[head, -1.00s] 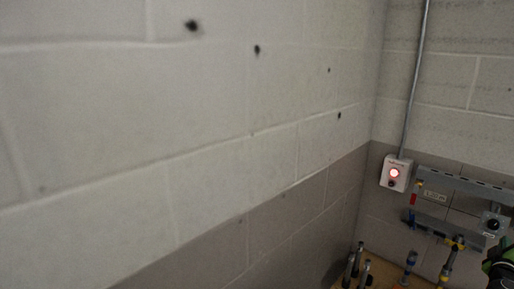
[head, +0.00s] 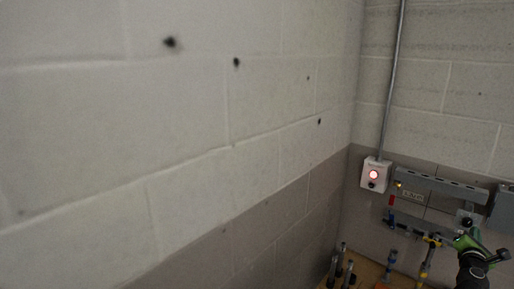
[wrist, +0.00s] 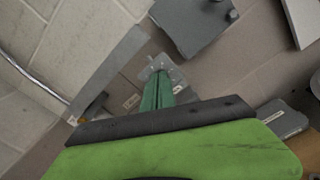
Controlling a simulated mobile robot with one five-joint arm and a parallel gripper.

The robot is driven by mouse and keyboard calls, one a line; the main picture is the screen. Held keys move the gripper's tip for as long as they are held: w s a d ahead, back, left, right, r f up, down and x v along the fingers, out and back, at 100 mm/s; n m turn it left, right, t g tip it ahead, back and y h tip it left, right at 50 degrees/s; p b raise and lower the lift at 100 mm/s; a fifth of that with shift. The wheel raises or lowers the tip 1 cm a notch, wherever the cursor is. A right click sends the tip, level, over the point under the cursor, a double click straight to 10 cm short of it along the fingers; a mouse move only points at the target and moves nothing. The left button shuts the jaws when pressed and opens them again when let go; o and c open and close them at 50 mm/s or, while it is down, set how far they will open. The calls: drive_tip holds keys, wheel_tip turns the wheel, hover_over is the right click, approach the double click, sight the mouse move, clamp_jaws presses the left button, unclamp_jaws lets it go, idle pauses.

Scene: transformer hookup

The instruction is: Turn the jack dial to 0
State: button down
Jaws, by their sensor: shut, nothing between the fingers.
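The jack dial (head: 467,222) is a small dark knob on a grey plate on the back wall at the right of the head view. Its lower part is close to or behind my arm. In the wrist view its grey plate (wrist: 178,76) lies just beyond the fingertips, and the knob and its pointer are hard to make out. My gripper (wrist: 157,80) has green fingers that are shut and empty, overlapping the plate in the picture. I cannot tell whether they touch the dial. My gripper also shows in the head view (head: 468,240).
A white box with a lit red lamp (head: 374,175) hangs below a conduit. A grey rail (head: 440,186) runs right of it, with a grey box (head: 505,207) at the edge. Several upright tools (head: 342,265) stand on the bench below. The left wall is bare.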

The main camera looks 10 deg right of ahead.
drive_tip(key=shift+x, duration=3.45)
drive_tip(key=shift+f, duration=0.1)
drive_tip(key=shift+w+a+r, duration=0.3)
drive_tip(key=shift+w, duration=0.05)
drive_tip(key=shift+r+p, duration=0.15)
drive_tip(key=shift+p, duration=0.2)
drive_tip(key=shift+s+d+r+p, duration=0.1)
drive_tip(key=shift+r+p, duration=0.2)
approach(474, 214)
drive_tip(key=shift+f, duration=0.1)
